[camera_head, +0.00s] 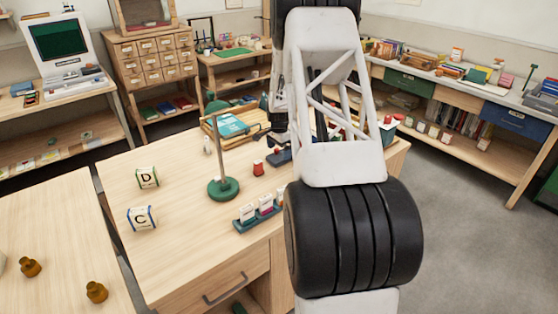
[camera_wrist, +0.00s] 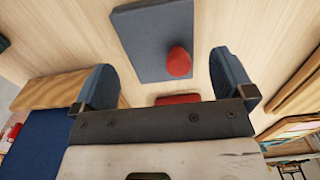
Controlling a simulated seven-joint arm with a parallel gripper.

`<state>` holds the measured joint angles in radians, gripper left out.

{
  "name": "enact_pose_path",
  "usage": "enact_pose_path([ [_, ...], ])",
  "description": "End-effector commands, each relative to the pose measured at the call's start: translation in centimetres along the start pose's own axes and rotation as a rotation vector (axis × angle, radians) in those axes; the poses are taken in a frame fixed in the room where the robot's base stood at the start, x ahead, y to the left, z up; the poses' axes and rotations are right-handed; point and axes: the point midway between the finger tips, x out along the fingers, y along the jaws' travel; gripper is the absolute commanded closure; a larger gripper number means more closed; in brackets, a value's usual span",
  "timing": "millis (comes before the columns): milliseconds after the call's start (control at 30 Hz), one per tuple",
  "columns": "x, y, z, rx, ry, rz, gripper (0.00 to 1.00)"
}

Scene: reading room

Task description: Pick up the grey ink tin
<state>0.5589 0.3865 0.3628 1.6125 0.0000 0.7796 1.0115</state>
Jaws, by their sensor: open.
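I cannot make out a grey ink tin for certain in either view. My gripper (camera_wrist: 164,72) is open, with its two dark blue fingers spread wide and nothing visibly held between them. Beyond the fingers, a blue-grey flat pad (camera_wrist: 143,40) lies on the wooden table, with a rounded red object (camera_wrist: 179,62) on it. A second red object (camera_wrist: 176,99) shows just past the palm edge, partly hidden by it. In the head view my gripper is mostly hidden behind my arm, over the far part of the table.
The table's left front is clear.

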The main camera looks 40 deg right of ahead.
Motion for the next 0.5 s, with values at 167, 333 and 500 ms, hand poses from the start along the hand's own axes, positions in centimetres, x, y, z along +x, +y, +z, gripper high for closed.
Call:
enact_pose_path([
  [167,2.1,0.0,0.0,0.000,-0.001,0.002,0.00],
  [333,3.1,0.0,0.0,0.000,0.000,0.001,0.00],
  [500,3.1,0.0,0.0,0.000,0.000,0.000,0.00],
])
